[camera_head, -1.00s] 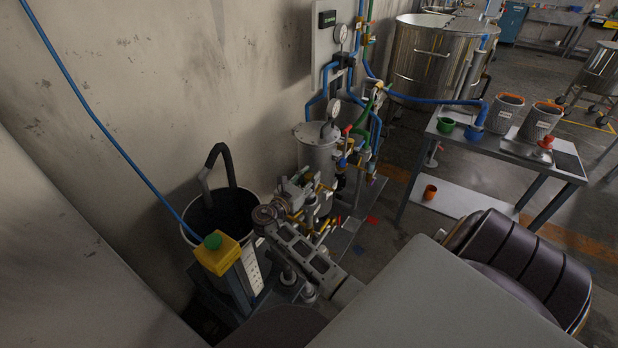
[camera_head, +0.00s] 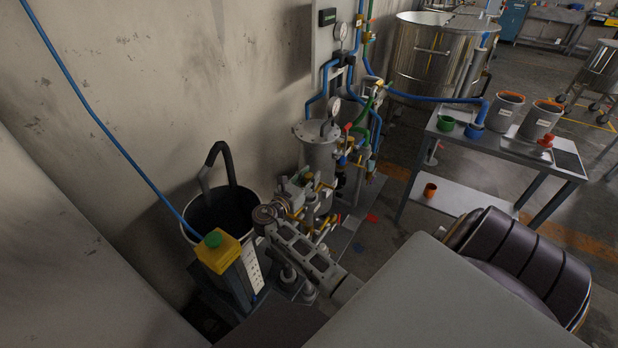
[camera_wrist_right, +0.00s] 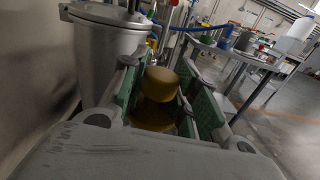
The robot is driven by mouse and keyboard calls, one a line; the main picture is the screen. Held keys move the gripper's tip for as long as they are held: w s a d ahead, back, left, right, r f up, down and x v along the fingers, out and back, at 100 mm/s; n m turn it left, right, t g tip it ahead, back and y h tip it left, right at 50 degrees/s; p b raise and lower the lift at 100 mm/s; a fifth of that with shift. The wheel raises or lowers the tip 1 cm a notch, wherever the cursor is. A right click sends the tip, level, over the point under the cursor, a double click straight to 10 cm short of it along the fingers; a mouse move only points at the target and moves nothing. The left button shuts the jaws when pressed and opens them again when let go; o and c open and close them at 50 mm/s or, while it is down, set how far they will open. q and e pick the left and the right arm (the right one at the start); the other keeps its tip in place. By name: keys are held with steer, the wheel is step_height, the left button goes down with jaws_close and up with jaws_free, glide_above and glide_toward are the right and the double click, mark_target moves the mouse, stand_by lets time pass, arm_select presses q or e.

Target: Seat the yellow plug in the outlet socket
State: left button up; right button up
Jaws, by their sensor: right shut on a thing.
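My right gripper (camera_head: 297,192) is beside the steel filter vessel (camera_head: 319,150), low near the wall. In the right wrist view its two green-padded fingers (camera_wrist_right: 162,98) are shut on the yellow plug (camera_wrist_right: 161,80), a short round piece with a darker yellow part below it. In the head view the plug cannot be told apart from the yellow valve handles around the gripper. The vessel also shows just beyond the fingers in the wrist view (camera_wrist_right: 106,55). The outlet socket cannot be made out in either view. My left gripper is not in view.
Pipes, gauges and valves (camera_head: 360,140) crowd the space behind the gripper. A yellow box with a green button (camera_head: 223,256) and a dark bucket with a black hose (camera_head: 203,225) stand left. A steel table (camera_head: 500,147) with grey pots is at right; open floor lies before it.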

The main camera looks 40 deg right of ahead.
steer(key=shift+f, duration=1.15)
stand_by(0.5)
steer(key=shift+f+b, duration=0.8)
steer(key=shift+f, duration=0.65)
stand_by(0.6)
steer(key=o, duration=1.2)
steer(key=shift+r, duration=4.95)
